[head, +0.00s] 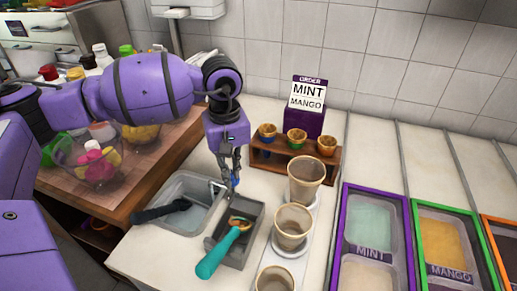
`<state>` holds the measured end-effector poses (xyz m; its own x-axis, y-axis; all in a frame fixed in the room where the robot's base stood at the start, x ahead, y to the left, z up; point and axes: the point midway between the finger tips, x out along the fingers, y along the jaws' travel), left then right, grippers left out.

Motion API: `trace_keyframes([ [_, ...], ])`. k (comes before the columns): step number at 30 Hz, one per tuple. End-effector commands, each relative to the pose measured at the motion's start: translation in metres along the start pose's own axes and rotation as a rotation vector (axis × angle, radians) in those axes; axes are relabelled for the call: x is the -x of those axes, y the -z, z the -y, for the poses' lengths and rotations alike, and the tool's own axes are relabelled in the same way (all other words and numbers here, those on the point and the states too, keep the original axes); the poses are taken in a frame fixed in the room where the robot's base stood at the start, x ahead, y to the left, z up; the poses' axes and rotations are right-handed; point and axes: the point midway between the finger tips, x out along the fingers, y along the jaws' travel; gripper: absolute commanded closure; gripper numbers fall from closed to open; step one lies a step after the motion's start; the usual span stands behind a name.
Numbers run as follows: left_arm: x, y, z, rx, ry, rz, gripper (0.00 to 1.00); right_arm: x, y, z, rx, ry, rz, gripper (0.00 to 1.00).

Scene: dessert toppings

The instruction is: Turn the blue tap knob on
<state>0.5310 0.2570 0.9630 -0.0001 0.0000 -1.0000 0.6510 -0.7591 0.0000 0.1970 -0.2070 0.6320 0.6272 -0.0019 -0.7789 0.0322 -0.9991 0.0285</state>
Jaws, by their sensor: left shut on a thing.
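My left gripper (232,179) reaches down from the purple arm, at the back edge of a dark grey basin. It is shut on a small blue piece, the blue tap knob (236,184), which shows only in part between the fingertips. The rest of the tap is mostly hidden by the gripper, and I cannot tell how far the knob is turned. The dark grey basin (257,215) stands just in front of the gripper. My right gripper is not in view.
A teal-handled scoop (218,254) rests in the basin. A grey tub (206,187) with a black-handled tool (160,211) is at its left. Paper cups (292,224) stand right of it. A wooden rack (265,158) with small cups and an order sign (307,100) stand behind.

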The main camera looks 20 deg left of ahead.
Motion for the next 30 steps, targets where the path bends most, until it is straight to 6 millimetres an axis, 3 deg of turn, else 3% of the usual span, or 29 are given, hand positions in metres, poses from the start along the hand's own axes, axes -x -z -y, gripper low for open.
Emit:
trace_keyframes([
  [9, -0.004, 0.0, 0.001, -0.295, 0.002, 0.001, 1.0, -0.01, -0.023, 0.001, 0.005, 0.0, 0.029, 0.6],
  [21, -0.002, 0.0, 0.0, -0.571, 0.0, 0.0, 1.0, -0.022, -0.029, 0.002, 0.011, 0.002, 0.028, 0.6],
  [30, -0.001, 0.0, 0.0, -0.655, 0.0, 0.0, 1.0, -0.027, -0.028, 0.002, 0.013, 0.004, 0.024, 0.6],
])
